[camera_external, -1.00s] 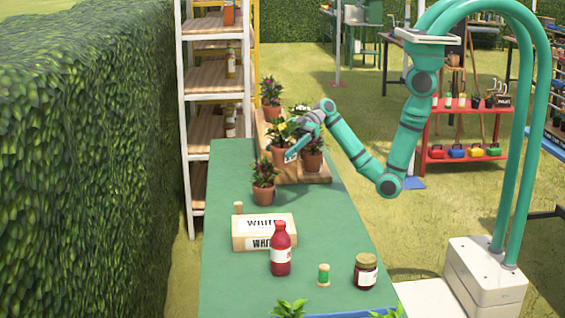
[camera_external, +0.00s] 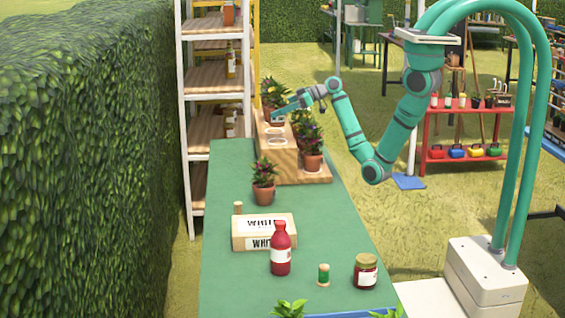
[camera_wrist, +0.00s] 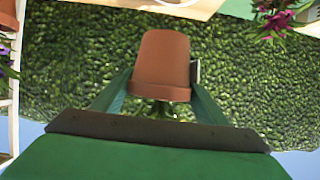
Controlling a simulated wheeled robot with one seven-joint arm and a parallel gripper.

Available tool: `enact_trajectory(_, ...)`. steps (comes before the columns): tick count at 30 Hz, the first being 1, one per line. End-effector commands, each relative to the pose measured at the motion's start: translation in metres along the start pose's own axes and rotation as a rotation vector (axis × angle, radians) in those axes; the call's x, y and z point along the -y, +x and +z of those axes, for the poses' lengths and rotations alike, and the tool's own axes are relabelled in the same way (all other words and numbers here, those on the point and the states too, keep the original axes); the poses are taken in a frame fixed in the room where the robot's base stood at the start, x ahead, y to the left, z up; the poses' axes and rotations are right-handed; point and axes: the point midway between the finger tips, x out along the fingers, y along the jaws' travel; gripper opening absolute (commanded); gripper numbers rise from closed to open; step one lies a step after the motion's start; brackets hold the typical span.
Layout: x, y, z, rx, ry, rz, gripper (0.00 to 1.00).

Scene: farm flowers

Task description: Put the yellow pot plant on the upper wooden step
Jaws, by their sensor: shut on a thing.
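My gripper (camera_external: 276,117) is shut on the terracotta pot of the yellow pot plant, near the far end of the wooden step stand. In the wrist view the pot (camera_wrist: 162,62) hangs upside down in the picture, between my fingers (camera_wrist: 155,95). Its foliage is mostly hidden behind the gripper there. In the external view it overlaps the far plant, so its flowers are hard to pick out. The upper wooden step (camera_external: 285,160) shows round, empty holes just on the near side of my gripper.
Potted plants (camera_external: 312,158) stand on the lower step at the right. A purple-flowered plant (camera_external: 264,180) stands on the green table (camera_external: 225,215) in front. A shelf rack (camera_external: 212,90) stands behind.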

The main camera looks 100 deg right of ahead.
Motion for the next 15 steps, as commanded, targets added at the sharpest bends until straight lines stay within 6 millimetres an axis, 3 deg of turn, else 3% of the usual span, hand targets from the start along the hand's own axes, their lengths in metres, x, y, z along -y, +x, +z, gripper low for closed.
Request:
enact_trajectory(3, 0.001, 0.007, 0.018, 0.003, 0.003, -0.002, 0.31)
enact_trajectory(15, 0.001, 0.024, 0.058, 0.002, 0.002, -0.002, 0.31)
